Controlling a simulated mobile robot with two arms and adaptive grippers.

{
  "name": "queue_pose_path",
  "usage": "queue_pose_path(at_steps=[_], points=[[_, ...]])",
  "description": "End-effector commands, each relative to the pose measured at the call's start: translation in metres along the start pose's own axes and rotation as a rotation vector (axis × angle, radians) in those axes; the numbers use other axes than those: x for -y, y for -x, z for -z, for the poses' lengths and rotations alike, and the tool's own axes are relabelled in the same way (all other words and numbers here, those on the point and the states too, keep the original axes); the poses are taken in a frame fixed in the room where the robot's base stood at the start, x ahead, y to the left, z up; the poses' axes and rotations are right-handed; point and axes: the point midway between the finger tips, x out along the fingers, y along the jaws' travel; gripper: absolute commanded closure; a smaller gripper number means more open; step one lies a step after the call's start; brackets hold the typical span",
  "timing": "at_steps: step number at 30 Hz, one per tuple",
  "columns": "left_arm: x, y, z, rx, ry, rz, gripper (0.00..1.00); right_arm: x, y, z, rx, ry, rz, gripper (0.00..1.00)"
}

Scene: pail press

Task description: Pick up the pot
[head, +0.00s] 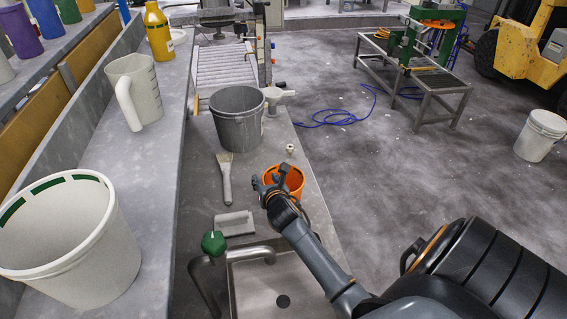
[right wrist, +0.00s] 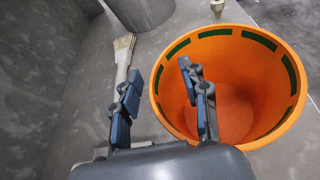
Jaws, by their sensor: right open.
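The orange pot (head: 295,181) stands upright on the grey bench beyond the sink, partly hidden by my right gripper (head: 271,177). In the right wrist view the pot (right wrist: 235,92) is open and looks empty, with dark green marks inside its rim. One finger overlaps the pot's near-left rim and opening, and the other is outside, to the left. I cannot tell whether the fingers touch the pot. My left gripper is not in view.
A brush (head: 226,178) lies left of the pot, and a grey bucket (head: 238,123) stands behind it. A sink (head: 270,285) with a tap (head: 232,256) is in front. A large white bucket (head: 75,250) and a jug (head: 143,88) stand on the raised ledge at left.

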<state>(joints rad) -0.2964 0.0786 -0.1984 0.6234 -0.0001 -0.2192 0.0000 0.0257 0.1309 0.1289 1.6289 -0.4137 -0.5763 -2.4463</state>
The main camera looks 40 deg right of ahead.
Motion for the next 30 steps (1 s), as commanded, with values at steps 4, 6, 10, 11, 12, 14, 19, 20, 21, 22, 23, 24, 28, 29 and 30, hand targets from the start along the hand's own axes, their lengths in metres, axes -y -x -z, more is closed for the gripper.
queue_pose_path(at_steps=[4, 6, 10, 11, 12, 14, 19, 20, 21, 22, 23, 24, 28, 29, 30], points=[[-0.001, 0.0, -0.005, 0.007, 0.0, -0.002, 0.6, 0.0, 0.0, 0.0, 0.0, 0.0, 0.0, 0.55], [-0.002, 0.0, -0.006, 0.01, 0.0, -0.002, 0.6, 0.0, 0.0, 0.0, 0.0, 0.0, 0.0, 0.69], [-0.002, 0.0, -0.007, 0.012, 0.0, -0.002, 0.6, 0.0, 0.0, 0.0, 0.0, 0.0, 0.0, 0.96], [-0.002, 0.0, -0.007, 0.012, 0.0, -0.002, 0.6, 0.0, 0.0, 0.0, 0.0, 0.0, 0.0, 1.0], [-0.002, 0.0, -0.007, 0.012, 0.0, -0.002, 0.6, 0.0, 0.0, 0.0, 0.0, 0.0, 0.0, 1.0], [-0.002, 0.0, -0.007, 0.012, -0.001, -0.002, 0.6, 0.0, 0.0, 0.0, 0.0, 0.0, 0.0, 1.0], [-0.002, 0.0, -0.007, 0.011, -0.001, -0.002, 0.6, 0.0, 0.0, 0.0, 0.0, 0.0, 0.0, 1.0], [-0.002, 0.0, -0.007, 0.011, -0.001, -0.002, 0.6, 0.0, 0.0, 0.0, 0.0, 0.0, 0.0, 1.0], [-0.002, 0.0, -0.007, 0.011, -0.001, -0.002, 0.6, 0.0, 0.001, 0.0, 0.0, 0.0, 0.0, 1.0], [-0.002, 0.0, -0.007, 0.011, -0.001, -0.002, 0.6, 0.0, 0.001, -0.001, 0.0, 0.0, 0.0, 1.0], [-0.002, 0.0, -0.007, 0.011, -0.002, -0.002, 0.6, 0.0, 0.001, -0.002, 0.001, 0.0, 0.0, 1.0], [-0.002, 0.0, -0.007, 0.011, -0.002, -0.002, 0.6, 0.0, 0.002, -0.005, 0.003, 0.001, 0.0, 1.0], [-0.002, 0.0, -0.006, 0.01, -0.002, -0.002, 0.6, -0.002, 0.01, -0.025, 0.007, 0.004, -0.002, 1.0], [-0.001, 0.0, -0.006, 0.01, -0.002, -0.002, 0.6, -0.002, 0.012, -0.03, 0.007, 0.005, -0.001, 1.0], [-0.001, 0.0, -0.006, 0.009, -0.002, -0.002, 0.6, -0.004, 0.015, -0.038, 0.007, 0.003, -0.001, 1.0]])
